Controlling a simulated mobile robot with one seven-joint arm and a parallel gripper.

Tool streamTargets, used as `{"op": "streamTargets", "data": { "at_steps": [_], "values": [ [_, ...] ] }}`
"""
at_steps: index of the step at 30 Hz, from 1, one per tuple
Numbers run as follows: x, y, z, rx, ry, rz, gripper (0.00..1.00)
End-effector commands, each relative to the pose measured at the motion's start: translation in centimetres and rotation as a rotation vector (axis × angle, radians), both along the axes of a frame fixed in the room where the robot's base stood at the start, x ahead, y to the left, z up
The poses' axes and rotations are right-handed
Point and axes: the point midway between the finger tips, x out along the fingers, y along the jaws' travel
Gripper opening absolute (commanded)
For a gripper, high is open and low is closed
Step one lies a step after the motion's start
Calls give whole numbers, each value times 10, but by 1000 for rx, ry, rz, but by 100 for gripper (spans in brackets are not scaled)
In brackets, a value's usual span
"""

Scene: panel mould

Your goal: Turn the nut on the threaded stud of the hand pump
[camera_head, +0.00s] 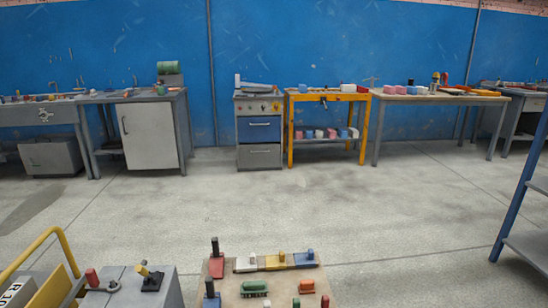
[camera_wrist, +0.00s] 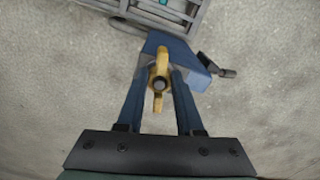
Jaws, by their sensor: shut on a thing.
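In the wrist view, my gripper (camera_wrist: 159,74) has its two blue fingers on either side of a yellow winged nut (camera_wrist: 160,63) and is shut on it. One wing of the nut points up in the picture and one points down. The round dark end of the threaded stud (camera_wrist: 160,84) shows in the nut's middle. The blue-grey body of the hand pump (camera_wrist: 171,42) lies behind the nut, partly hidden by the fingers. A dark handle-like part (camera_wrist: 228,72) sticks out to its right. I cannot pick out my gripper or this pump in the head view.
A grey slatted frame (camera_wrist: 150,12) is at the top of the wrist view. In the head view, a board with colored blocks (camera_head: 232,289) and a grey box (camera_head: 125,282) stand close in front. Workbenches (camera_head: 430,98) line the blue wall; the floor (camera_head: 330,195) between is clear.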

Motion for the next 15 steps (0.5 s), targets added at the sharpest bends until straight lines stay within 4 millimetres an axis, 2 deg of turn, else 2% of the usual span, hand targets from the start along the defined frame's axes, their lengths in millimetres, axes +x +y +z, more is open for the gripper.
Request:
{"op": "streamTargets", "data": {
  "at_steps": [8, 15],
  "values": [
    [-1, 2, 2, 2, 1, 258, 0],
    [-1, 2, 0, 1, -1, 288, 0]
  ]
}}
